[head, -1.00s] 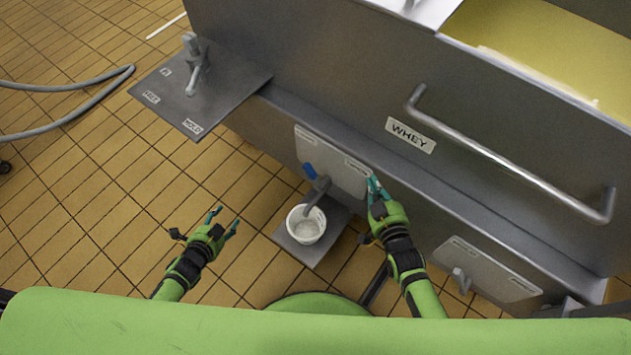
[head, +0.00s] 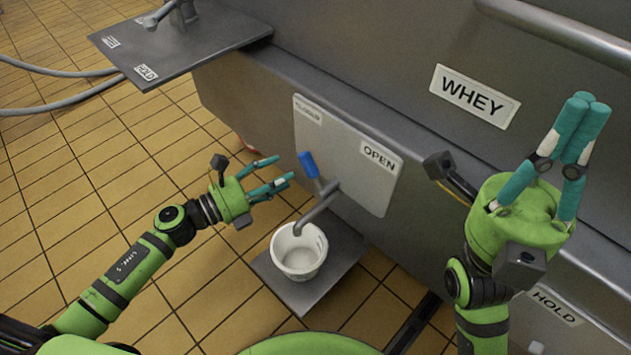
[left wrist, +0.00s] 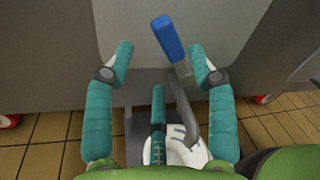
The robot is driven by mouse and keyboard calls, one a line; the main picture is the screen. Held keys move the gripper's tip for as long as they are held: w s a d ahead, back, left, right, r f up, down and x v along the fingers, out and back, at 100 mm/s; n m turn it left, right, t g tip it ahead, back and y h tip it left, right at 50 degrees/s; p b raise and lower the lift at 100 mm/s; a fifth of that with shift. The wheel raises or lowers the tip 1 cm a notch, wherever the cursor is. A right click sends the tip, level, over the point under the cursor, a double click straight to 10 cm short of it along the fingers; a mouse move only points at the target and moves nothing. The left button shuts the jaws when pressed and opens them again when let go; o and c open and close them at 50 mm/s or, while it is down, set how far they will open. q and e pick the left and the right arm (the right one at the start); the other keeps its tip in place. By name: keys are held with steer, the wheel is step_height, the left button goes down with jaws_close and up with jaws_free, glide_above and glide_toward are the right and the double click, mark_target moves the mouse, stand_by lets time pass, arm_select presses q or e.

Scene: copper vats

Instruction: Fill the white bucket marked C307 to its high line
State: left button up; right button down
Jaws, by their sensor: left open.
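The white bucket (head: 300,262) stands upright on a grey plate under a metal spout (head: 318,208). Its inside looks pale; I see no clear liquid level, high line or C307 mark. No stream shows. A blue valve lever (head: 308,165) tilts up and left, toward the panel's left label. My left gripper (head: 276,172) is open and empty, just left of the lever in the head view. In the left wrist view the lever (left wrist: 168,38) appears between and beyond the fingertips; a finger partly hides the bucket (left wrist: 182,152). My right gripper (head: 588,104) is raised at right, fingers together, empty.
The valve panel (head: 350,172) reads OPEN at its right. The steel vat carries a WHEY sign (head: 474,97) and a rail (head: 560,25). A dark shelf (head: 190,55) with a fixture juts out at upper left. A hose (head: 60,105) lies on the tiled floor.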

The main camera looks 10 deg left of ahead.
mark_target(308, 165)
arm_select(q)
steer(key=shift+m, duration=0.4)
steer(key=x, duration=0.3)
steer(key=b+x, duration=0.1)
steer(key=x, duration=0.3)
steer(key=shift+s+d+f, duration=0.1)
steer(key=shift+d+f, duration=0.05)
steer(key=shift+d, duration=0.25)
jaws_close()
